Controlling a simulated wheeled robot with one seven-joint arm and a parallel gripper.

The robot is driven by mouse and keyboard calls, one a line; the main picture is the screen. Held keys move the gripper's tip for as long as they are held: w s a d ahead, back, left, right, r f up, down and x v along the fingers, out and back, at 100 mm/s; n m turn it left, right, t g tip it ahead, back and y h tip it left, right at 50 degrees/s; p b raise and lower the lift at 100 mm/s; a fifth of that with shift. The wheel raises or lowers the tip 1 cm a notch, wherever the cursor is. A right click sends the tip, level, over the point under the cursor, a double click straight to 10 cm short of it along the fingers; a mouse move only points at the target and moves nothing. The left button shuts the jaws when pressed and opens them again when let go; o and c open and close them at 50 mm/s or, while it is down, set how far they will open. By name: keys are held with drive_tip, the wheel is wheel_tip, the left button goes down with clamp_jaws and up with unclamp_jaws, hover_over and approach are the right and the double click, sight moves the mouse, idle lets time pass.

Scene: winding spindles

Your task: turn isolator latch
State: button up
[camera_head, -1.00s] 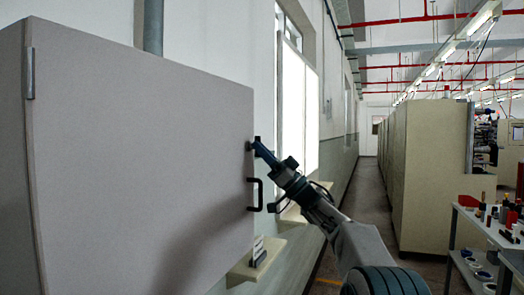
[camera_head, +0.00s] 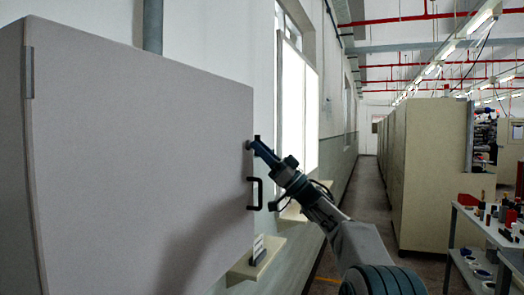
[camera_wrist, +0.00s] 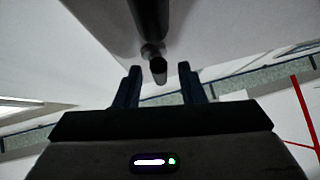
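A large pale grey cabinet door (camera_head: 140,150) fills the left of the head view. A small dark latch (camera_head: 257,140) sits on its right edge, above a black pull handle (camera_head: 256,193). My gripper (camera_head: 258,149) reaches up from the lower right, with its tip at the latch. In the wrist view my gripper (camera_wrist: 159,72) has its two fingers apart. A dark rod-like part (camera_wrist: 150,18), seemingly the latch, comes down from the top, and its end lies between the fingertips. A gap shows on each side. The head view hides the exact contact.
A small ledge (camera_head: 256,262) with an upright block stands out below the door. A wall with a bright window (camera_head: 297,105) lies behind. A tan cabinet row (camera_head: 430,170) and a cart with spools (camera_head: 485,225) stand right. The aisle between is clear.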

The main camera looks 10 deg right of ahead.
drive_tip(key=b+v, duration=0.3)
drive_tip(key=v, duration=1)
drive_tip(key=shift+d+f, duration=0.25)
drive_tip(key=shift+f, duration=0.05)
drive_tip(key=shift+s, duration=0.1)
drive_tip(key=w+a+r+m+t+h+p, duration=0.2)
drive_tip(key=w+m+t+h, duration=0.1)
drive_tip(key=m+t+h, duration=0.8)
drive_tip(key=s+d+f+m+g+h+p, duration=0.1)
drive_tip(key=s+f+m+g+h+p, duration=0.15)
drive_tip(key=s+f+h, duration=0.4)
drive_tip(key=s+f+m+g+h+p, duration=0.1)
drive_tip(key=s+f+m+g+h, duration=0.25)
drive_tip(key=f+h, duration=0.5)
drive_tip(key=s+a+f+n+g+p, duration=0.1)
drive_tip(key=s+f+g, duration=0.4)
drive_tip(key=s, duration=0.9)
drive_tip(key=s+a+f+n+g+p, duration=0.1)
drive_tip(key=s+a+f+g, duration=0.2)
drive_tip(key=s+f, duration=0.8)
drive_tip(key=s+g, duration=0.2)
drive_tip(key=s, duration=0.1)
drive_tip(key=shift+s+g, duration=0.25)
drive_tip(key=shift+g, duration=0.05)
drive_tip(key=shift+f, duration=0.15)
